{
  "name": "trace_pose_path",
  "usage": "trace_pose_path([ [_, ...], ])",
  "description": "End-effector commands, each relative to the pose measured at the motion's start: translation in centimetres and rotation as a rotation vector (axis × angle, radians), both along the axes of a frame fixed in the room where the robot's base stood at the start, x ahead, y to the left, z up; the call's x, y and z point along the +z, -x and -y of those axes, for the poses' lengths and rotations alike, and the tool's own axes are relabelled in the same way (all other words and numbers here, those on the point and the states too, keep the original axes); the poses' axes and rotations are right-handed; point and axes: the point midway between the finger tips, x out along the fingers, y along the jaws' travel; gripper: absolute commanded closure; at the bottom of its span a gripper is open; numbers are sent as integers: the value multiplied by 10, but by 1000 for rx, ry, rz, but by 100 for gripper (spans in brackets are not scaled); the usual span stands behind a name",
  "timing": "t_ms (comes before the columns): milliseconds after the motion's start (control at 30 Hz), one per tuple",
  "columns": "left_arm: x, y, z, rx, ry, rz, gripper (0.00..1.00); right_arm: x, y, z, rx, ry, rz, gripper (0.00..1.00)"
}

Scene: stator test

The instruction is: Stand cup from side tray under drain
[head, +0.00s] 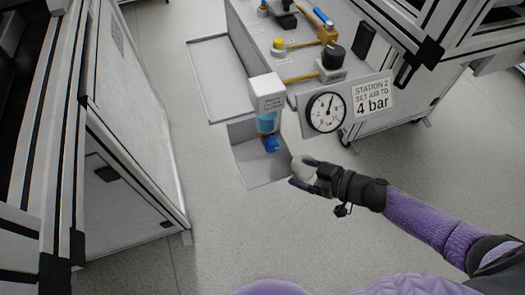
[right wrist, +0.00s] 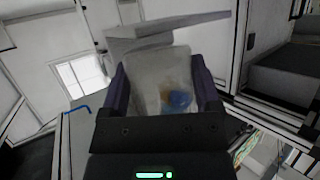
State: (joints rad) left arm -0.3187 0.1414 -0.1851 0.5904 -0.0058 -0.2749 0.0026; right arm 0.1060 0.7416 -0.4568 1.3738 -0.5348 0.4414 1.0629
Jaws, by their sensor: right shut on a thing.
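My right gripper (head: 302,174) is shut on a pale, translucent cup (head: 305,168). In the right wrist view the cup (right wrist: 162,82) sits between the two fingers of the gripper (right wrist: 165,85), and a blue and orange patch shows through or behind it. The drain is the blue fitting (head: 270,144) under a clear bowl with blue liquid (head: 267,122), below a white block (head: 266,92). A small grey shelf (head: 255,172) lies below the drain. The held cup is just right of this shelf, apart from the drain. The side tray (head: 200,72) at the bench's left looks empty. My left gripper is not seen.
A round gauge (head: 326,112) and a "4 bar" sign (head: 373,99) stand right of the drain. A white cabinet (head: 130,150) stands at left, with clear floor between.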

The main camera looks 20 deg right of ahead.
Motion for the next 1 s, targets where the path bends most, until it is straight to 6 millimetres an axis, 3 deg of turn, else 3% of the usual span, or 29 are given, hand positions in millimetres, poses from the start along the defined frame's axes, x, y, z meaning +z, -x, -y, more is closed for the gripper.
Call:
trace_pose_path([
  [133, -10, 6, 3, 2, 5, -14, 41, -2, -29, -23, 2, 0, 3, 76],
  [367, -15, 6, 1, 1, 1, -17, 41, -1, -53, -42, 0, -1, 1, 76],
  [533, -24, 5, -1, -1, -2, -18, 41, -2, -81, -65, 0, -1, 2, 76],
  [600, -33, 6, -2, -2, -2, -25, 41, -11, -80, -65, 1, 2, -5, 76],
  [967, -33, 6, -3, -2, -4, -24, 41, -10, -80, -64, -2, 0, -3, 76],
  [1000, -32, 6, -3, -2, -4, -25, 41, -9, -80, -65, -1, 1, -2, 11],
])
